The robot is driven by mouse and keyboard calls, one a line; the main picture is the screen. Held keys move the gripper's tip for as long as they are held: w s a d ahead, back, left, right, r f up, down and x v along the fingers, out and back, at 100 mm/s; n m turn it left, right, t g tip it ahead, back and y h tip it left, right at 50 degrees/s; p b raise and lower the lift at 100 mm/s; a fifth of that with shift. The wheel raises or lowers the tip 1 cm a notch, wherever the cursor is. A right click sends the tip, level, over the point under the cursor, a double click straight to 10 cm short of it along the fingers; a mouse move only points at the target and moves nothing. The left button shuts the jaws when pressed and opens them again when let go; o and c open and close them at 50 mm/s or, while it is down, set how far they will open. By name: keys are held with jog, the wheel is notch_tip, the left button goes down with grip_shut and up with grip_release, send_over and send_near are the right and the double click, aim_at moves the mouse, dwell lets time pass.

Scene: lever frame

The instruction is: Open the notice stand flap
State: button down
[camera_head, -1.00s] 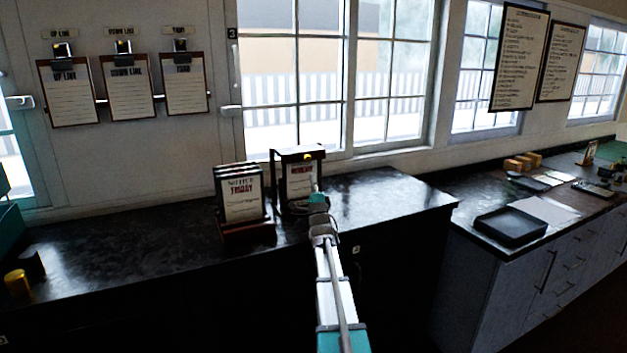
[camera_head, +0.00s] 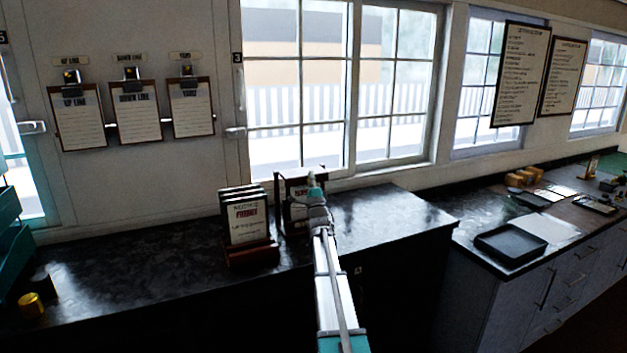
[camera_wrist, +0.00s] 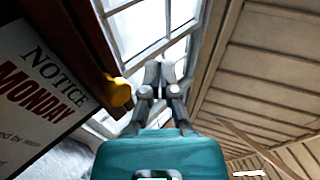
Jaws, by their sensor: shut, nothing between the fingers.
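The notice stand (camera_head: 284,208) is a dark frame on the black counter, holding a white notice card. My arm and gripper cover much of it in the head view. In the wrist view its card (camera_wrist: 40,95) reads "NOTICE MONDAY" and stands tilted at the left, with a dark wooden frame bar (camera_wrist: 85,40) beside it. A yellow knob (camera_wrist: 118,91) sticks out from that bar. My gripper (camera_wrist: 159,72) is shut and empty, pointing upward just right of the knob. A small gap seems to show between knob and fingers; contact I cannot tell.
A wooden holder with notice cards (camera_head: 246,225) stands just left of the stand. A black tray (camera_head: 511,245) lies on the right counter. Clipboards (camera_head: 135,110) hang on the wall at left. The counter right of the stand (camera_head: 385,215) is clear.

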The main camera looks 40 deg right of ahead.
jog(key=shift+w+d+r, duration=0.2)
jog(key=shift+w+r, duration=0.25)
dwell(0.6)
dwell(0.9)
notch_tip(320, 180, up, 2)
jog(key=shift+p, duration=1.25)
jog(key=shift+w+a, duration=0.1)
jog(key=shift+a, duration=0.05)
